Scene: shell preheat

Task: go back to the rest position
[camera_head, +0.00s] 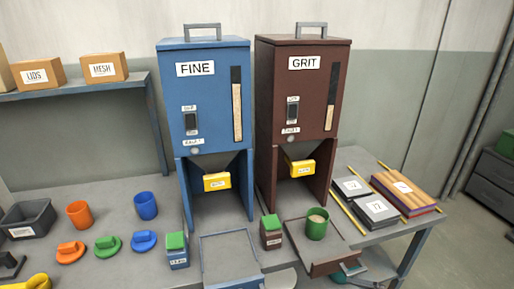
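My gripper is not in view, and no part of my arm can be made out for sure. The blue FINE dispenser (207,110) and the dark red GRIT dispenser (300,95) stand side by side on the grey bench. Each has a yellow piece (217,182) at its outlet; the GRIT one (302,168) looks alike. A green cup (317,229) with pale material inside stands upright on the tray (334,243) in front of GRIT. The blue-framed tray (229,256) in front of FINE is empty.
Orange (79,215) and blue (146,206) cups, several coloured lids (108,246) and a dark bin (28,220) sit at left. Green-topped containers (176,250) stand near the trays. Grey slabs (375,210) and a brown stack (405,191) lie right. A shelf (90,88) holds boxes.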

